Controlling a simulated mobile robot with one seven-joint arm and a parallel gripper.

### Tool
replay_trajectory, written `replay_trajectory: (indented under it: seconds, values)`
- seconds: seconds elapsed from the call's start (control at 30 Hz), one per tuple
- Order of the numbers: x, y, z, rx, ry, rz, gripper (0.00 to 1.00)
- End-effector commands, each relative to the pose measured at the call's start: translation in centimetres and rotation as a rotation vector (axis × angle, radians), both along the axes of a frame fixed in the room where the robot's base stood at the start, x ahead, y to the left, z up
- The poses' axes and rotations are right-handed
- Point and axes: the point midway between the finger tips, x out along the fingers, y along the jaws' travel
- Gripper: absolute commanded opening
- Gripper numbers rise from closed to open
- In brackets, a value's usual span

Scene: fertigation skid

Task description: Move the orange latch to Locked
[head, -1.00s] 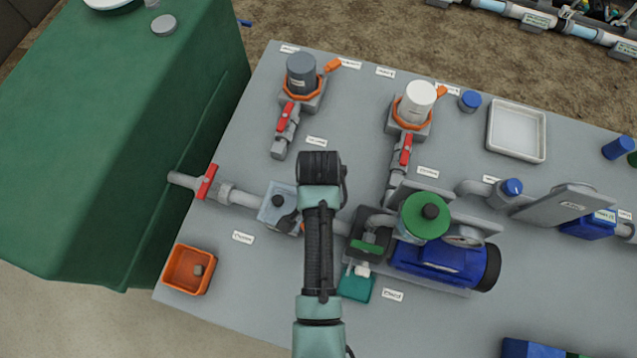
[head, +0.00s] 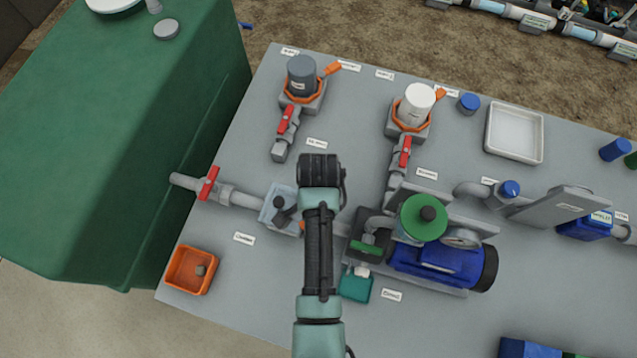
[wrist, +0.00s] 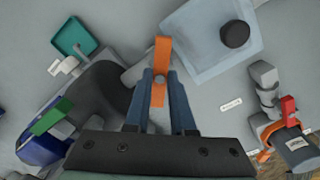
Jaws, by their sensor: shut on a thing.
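The orange latch (wrist: 162,50) is a narrow bar beside the pale translucent box (wrist: 212,35) in the wrist view. My gripper (wrist: 160,80) has its two blue-grey fingers on either side of the bar and is shut on it. A small round grey piece shows on the bar between the fingers. In the head view my wrist hides the fingers, and only a small orange bit of the latch (head: 302,226) shows beside it, next to the box (head: 280,207). I cannot read a Locked mark.
A green-topped pump part (head: 423,217) and blue motor (head: 440,262) stand close on the right. A red-handled pipe valve (head: 209,183) and orange bin (head: 190,270) are on the left. Two cylinders with orange collars (head: 302,78) stand behind. The front of the bench is mostly clear.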

Motion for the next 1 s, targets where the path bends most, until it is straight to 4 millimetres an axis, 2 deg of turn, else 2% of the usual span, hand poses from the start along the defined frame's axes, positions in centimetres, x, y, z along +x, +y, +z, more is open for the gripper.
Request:
replay_trajectory:
  seconds: [0.6,1.0]
  values:
    - [0.04,-0.07,0.29,-0.001,-0.001,-0.567,0.0]
    - [0.1,-0.08,0.2,-0.001,-0.003,-0.822,0.0]
